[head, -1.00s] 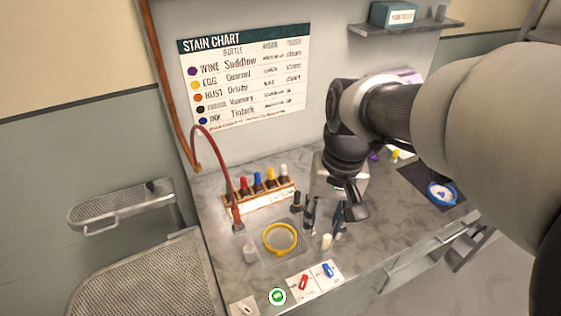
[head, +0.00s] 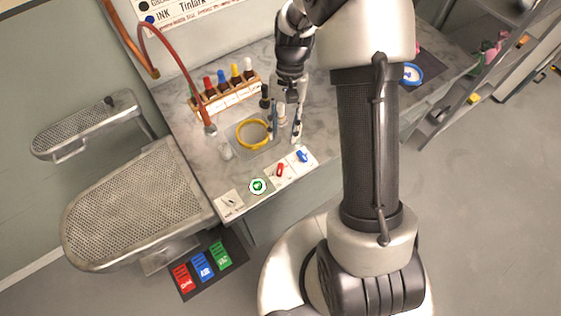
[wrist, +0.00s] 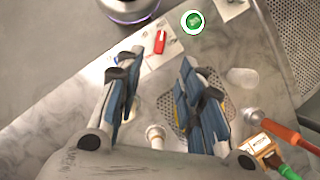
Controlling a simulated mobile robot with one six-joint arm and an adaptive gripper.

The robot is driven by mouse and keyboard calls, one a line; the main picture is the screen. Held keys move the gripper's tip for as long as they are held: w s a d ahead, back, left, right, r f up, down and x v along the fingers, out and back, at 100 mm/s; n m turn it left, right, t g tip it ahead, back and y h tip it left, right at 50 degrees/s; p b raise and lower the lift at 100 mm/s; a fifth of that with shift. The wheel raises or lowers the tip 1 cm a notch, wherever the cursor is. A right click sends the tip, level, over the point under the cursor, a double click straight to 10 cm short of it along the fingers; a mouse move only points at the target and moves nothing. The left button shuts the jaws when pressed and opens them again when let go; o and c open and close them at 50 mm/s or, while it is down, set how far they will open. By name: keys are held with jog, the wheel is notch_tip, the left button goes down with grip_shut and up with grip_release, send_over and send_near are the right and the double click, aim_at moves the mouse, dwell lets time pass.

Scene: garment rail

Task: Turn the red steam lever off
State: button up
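The red steam lever (head: 280,171) sits on a white plate near the front edge of the marble counter, between the green button and the blue lever (head: 302,155). It also shows in the wrist view (wrist: 160,42), above and beyond my fingertips. My gripper (head: 284,118) points down over the counter, behind the levers and to the right of the yellow ring (head: 254,133). In the wrist view my gripper (wrist: 156,80) has its blue-padded fingers wide apart, with nothing held between them. The fingers are apart from the red lever.
A round green button (head: 258,186) is left of the red lever. A small white bottle (wrist: 155,136) stands below the fingers in the wrist view. A rack of coloured bottles (head: 226,93) and a red hose (head: 176,55) stand behind. The ironing board (head: 135,205) is at left.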

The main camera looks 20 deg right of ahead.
aim_at(280, 167)
jog(key=b+x, duration=0.2)
jog(key=x, duration=1)
jog(key=shift+b, duration=0.4)
grip_shut()
